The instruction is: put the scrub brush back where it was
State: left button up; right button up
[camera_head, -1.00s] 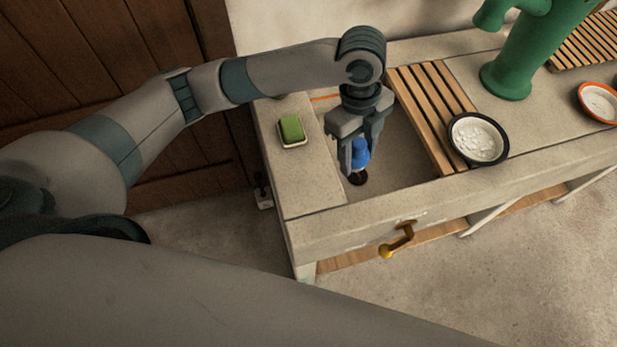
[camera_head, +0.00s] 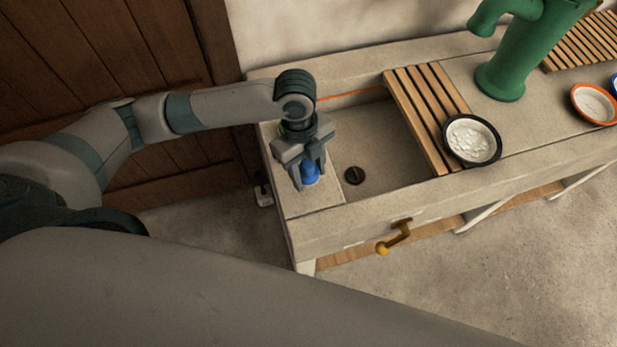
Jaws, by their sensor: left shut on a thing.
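The scrub brush shows as a small blue piece (camera_head: 310,174) between the fingers of my left gripper (camera_head: 307,180). The gripper is shut on it, over the left ledge of the stone sink (camera_head: 307,202). Most of the brush is hidden by the fingers, and I cannot tell whether it touches the ledge. My right gripper is not in view.
The sink basin (camera_head: 385,150) with a dark drain (camera_head: 354,175) is right of the gripper. A slatted wooden rack (camera_head: 416,110) holds a dark-rimmed bowl (camera_head: 496,150).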

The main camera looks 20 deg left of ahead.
aim_at(305, 160)
pick_arm(q)
jog(key=shift+f+p, duration=0.7)
jog(key=shift+f, duration=1.3)
jog(key=shift+f, duration=0.15)
jog(key=o, duration=1.1)
jog(key=shift+r, duration=0.2)
jog(key=r+b, duration=0.1)
jog(key=r, duration=0.2)
jog(key=a+r+b, duration=0.1)
jog(key=r, duration=0.2)
jog(key=w+r+b, duration=0.1)
jog(key=r, duration=0.3)
jog(key=shift+a+r, duration=0.1)
jog(key=shift+a, duration=0.05)
jog(key=shift+a+r, duration=0.1)
jog(key=shift+r, duration=0.7)
